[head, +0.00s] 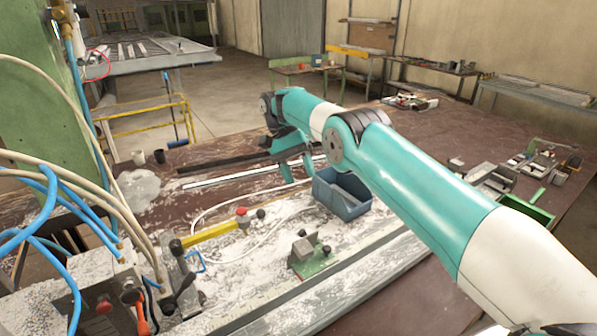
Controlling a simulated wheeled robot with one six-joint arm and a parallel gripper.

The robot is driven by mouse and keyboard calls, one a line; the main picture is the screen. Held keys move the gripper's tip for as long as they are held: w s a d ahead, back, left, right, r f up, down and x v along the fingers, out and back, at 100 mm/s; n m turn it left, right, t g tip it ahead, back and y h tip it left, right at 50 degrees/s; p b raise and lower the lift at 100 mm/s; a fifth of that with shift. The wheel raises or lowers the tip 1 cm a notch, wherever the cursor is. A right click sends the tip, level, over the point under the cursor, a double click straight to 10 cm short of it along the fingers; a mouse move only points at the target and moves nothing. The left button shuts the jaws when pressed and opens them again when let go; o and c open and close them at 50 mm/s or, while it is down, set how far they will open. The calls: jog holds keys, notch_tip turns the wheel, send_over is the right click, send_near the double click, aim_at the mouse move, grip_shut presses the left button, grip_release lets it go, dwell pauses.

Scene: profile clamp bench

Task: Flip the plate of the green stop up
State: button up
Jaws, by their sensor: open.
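The green stop (318,268) sits on the long metal rail of the bench, below the middle of the head view. It has a green base and a grey metal plate (302,250) with dark knobs beside it. The plate's exact angle is too small to tell. My gripper (298,172) is open and empty, beyond the stop and left of the blue bin. It is well apart from the stop, with its fingers pointing down. Nothing hides the stop.
A blue bin (342,195) stands between my arm and the stop. A yellow lever (210,234) with a red knob lies left of the stop. Hoses and a valve block (120,285) crowd the left. White chips cover the bench. A green tray (530,212) sits at right.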

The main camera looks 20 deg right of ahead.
aim_at(312, 240)
jog(key=shift+r, duration=0.2)
jog(key=shift+c, duration=0.4)
